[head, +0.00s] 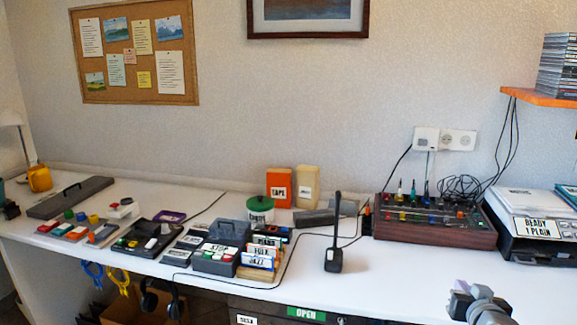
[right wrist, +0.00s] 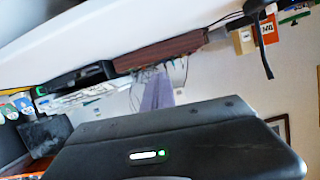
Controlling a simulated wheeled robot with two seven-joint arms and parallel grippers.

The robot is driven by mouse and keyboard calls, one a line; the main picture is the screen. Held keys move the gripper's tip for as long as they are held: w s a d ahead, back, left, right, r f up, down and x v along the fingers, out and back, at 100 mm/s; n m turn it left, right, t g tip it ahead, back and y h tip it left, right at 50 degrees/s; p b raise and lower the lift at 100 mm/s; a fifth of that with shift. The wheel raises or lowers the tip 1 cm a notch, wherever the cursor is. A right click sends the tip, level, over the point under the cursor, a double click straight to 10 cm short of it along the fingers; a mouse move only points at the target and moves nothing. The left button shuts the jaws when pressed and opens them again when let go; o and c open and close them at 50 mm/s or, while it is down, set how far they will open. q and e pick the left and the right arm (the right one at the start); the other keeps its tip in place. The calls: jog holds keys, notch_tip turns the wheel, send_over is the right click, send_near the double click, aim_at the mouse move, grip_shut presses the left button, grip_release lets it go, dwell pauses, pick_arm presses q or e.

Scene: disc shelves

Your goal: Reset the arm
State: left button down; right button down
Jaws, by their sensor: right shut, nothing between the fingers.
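My right gripper (head: 463,291) shows at the lower right of the head view, at the front edge of the white desk (head: 400,285). It is shut, with nothing held between its fingers. In the right wrist view its purplish-grey fingers (right wrist: 157,95) show in the middle, partly hidden behind a dark housing. My left gripper is in neither view.
A black microphone (head: 334,250) stands left of the gripper. A wooden-sided mixer (head: 430,234) and a printer (head: 535,240) stand behind it. Disc boxes, button panels and a green-lidded jar (head: 260,209) crowd the desk's left half. The desk's front right is clear.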

jog(key=s+a+f+g+y+p, duration=0.2)
jog(key=s+a+f+g+y, duration=0.1)
jog(key=a+f, duration=0.65)
jog(key=s+a+f+g+y+p, duration=0.2)
jog(key=s+a+f+g+p, duration=0.1)
jog(key=a+f, duration=0.7)
jog(key=s+a+f+n+g+y+p, duration=0.1)
jog(key=s+a+f+g+p, duration=0.1)
jog(key=s+a+f, duration=0.3)
jog(key=s+a+f+n+g+y+p, duration=0.2)
jog(key=s+a+f+g, duration=0.3)
jog(key=s+a, duration=0.8)
jog(key=s+p, duration=0.1)
jog(key=s, duration=0.3)
jog(key=shift+a+f+y+p, duration=0.25)
jog(key=shift+y+p, duration=0.05)
jog(key=shift+p, duration=0.05)
jog(key=shift+d, duration=0.1)
